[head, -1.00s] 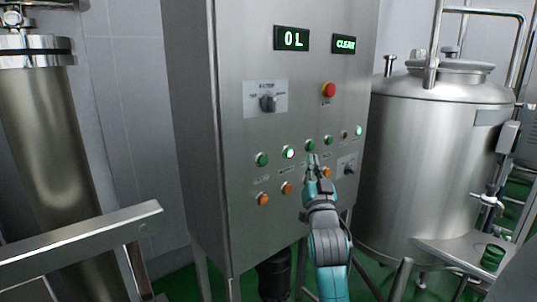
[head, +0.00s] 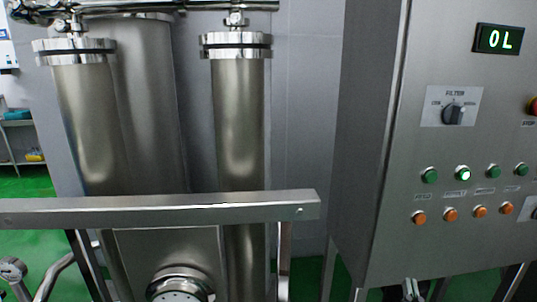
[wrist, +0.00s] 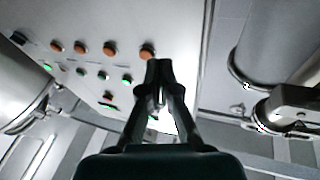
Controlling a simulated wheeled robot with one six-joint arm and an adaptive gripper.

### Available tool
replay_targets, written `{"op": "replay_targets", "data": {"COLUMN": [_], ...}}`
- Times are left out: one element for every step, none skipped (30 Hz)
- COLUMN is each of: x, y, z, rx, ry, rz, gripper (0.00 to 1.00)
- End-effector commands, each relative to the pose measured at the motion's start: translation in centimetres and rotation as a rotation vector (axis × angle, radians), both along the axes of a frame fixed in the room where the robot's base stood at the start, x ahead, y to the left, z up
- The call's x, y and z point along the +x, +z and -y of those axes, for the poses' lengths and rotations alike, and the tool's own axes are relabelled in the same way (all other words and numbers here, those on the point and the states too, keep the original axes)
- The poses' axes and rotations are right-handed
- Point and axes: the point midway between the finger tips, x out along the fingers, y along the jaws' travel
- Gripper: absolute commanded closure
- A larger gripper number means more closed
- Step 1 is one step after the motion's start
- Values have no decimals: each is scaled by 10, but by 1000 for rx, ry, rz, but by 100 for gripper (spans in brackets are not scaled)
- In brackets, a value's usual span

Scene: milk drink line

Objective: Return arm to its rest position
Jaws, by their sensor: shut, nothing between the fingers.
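My gripper (head: 411,290) shows only at its tip, at the bottom edge of the head view, below the button rows of the steel control panel (head: 390,215). In the wrist view my gripper (wrist: 159,72) points away from the camera with its fingertips together and nothing between them. The panel also shows tilted behind it in the wrist view (wrist: 75,80). The fingers look apart from the buttons, though the exact gap is hard to tell. The rest of my arm is out of the head view.
The panel has a "0 L" display (head: 498,39), a filter knob (head: 453,114), a lit green button (head: 463,173) and an orange button (head: 419,217) among several. A steel rail (head: 160,210) crosses before tall steel cylinders (head: 238,130) at left. Green floor (head: 30,255) shows at far left.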

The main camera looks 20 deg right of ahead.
Motion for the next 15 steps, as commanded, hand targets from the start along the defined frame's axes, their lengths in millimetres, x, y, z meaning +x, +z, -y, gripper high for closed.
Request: {"op": "replay_targets", "data": {"x": [-6,-9,-15,-19,-24,-30,-35,-41,-49,-55,-61,-70,-77,-84,-94], "y": [-18,-26,-37,-45,-52,-62,-68,-75,-84,-90,-96,-103,-108,-113,-119], "z": [-18,-28,-40,-49,-59,-71,-80,-89,-100,-109,-117,-128,-135,-143,-153], "rx": [10,13,17,19,21,25,28,31,33,35,37,39,41,43,44], "ry": [27,41,60,75,89,108,123,137,155,170,184,202,216,231,248], "rz": [-28,-41,-59,-71,-84,-102,-113,-126,-143,-157,-170,-186,-199,-213,-229], "gripper": [100,100,100,100,100,100,100,100,100,100,100,100,100,100,100]}}
